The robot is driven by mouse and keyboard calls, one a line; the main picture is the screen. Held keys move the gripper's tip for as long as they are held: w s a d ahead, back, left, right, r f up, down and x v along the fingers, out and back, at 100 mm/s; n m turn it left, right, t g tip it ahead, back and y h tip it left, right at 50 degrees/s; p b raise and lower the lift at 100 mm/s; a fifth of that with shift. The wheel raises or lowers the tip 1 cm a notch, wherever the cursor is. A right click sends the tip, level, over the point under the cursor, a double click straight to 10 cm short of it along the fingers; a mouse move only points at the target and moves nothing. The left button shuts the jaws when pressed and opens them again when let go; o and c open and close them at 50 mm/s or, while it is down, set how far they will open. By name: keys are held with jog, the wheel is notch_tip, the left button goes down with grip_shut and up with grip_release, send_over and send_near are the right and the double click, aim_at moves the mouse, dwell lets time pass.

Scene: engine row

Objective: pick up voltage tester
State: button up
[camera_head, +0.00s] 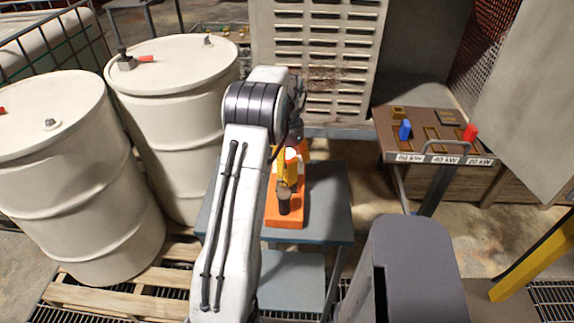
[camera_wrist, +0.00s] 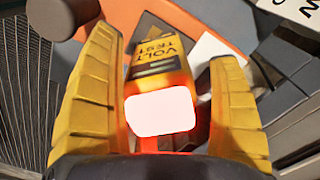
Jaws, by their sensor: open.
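The voltage tester (camera_wrist: 163,62) is yellow with dark bands and the letters "VOLT TEST". In the wrist view it stands between the two yellow fingers of my gripper (camera_wrist: 165,48), its glowing white and orange-red end towards the camera. My gripper is open, with a finger on each side of the tester and visible gaps. Below lies an orange surface (camera_wrist: 190,22), which also shows as an orange tray (camera_head: 287,221) on the small table in the head view. My arm hides much of the gripper and tester there.
A dark knob-like thing (camera_head: 284,203) is at the tray's near end. The small grey-blue table (camera_head: 330,205) holds the tray. White drums (camera_head: 175,110) stand on a pallet at left. At right is a board (camera_head: 437,122) with a blue and a red piece.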

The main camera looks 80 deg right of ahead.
jog(key=shift+f, duration=0.95)
jog(key=c, duration=1.5)
